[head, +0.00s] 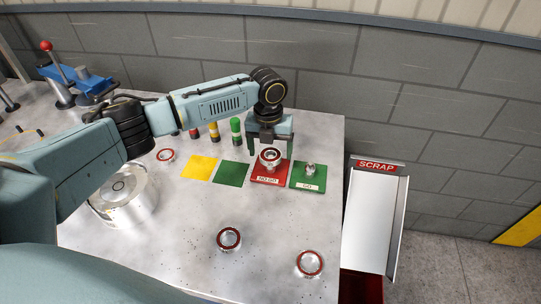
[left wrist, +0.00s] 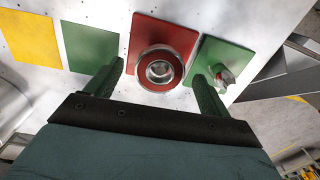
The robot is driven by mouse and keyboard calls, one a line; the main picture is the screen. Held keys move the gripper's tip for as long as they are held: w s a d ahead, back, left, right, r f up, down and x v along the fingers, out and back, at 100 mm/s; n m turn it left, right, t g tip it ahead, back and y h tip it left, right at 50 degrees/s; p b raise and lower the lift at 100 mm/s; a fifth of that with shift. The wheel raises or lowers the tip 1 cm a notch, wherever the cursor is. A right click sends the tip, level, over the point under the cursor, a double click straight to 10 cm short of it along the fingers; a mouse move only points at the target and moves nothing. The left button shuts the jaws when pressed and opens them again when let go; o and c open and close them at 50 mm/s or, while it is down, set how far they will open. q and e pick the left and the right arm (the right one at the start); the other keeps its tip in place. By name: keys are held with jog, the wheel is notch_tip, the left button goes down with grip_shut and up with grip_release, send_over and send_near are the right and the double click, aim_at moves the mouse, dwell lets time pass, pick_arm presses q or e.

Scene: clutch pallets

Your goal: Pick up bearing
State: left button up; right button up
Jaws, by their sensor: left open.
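A bearing (head: 270,157), a metal ring with a red face, is at the red NO-GO pad (head: 268,178). In the left wrist view the bearing (left wrist: 161,69) lies between the two fingers, with gaps on both sides. My left gripper (head: 270,151) is open above the pad, fingers pointing down around the bearing but not visibly touching it. More bearings lie on the table: one near the front (head: 229,239), one at the front right (head: 310,263), one at the back left (head: 166,155). My right gripper is not in view.
A green GO pad (head: 306,185) with a small metal gauge (head: 310,169) is just right of the red pad. Yellow (head: 200,168) and green (head: 231,174) squares lie left. A SCRAP chute (head: 374,220) stands off the right edge.

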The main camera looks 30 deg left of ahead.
pick_arm(q)
jog(key=shift+f, duration=0.4)
jog(key=shift+r, duration=0.1)
jog(key=c, duration=1.3)
